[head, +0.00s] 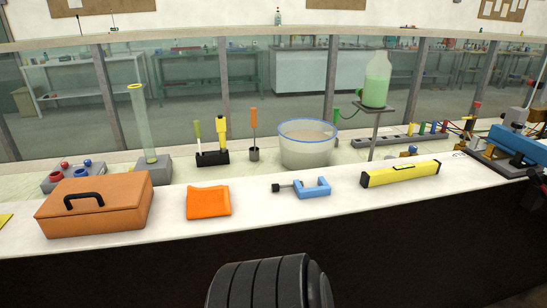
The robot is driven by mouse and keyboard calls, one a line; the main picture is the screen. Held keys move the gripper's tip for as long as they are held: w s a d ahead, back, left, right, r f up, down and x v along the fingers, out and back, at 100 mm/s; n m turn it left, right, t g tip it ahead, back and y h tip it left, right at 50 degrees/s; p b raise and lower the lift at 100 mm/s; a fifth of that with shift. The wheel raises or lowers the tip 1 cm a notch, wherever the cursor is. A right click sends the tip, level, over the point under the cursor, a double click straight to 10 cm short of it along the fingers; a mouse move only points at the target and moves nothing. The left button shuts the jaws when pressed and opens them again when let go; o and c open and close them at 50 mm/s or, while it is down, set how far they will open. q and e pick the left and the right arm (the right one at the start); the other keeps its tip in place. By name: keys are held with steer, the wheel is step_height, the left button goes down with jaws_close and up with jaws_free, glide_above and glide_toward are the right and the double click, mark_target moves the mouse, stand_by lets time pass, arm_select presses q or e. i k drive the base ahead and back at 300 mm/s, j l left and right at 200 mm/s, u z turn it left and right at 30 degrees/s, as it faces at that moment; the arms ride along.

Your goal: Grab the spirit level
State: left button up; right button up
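The yellow spirit level (384,179) lies on the white bench ledge (345,211), right of centre in the head view. It is a long bar with black ends and a dark slot or handle in its top. It lies slightly slanted, its right end farther back. Nothing covers it. Neither of my grippers can be made out in this view.
Left of the level lie a blue clamp (314,187), an orange cloth (208,202) and an orange toolbox (95,205). Behind stand a clear bucket (306,150) and a stand (374,130) bearing a green bottle (376,82). Blue-and-black equipment (515,145) stands right.

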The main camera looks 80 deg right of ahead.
mark_target(406, 172)
steer(key=z, duration=3.65)
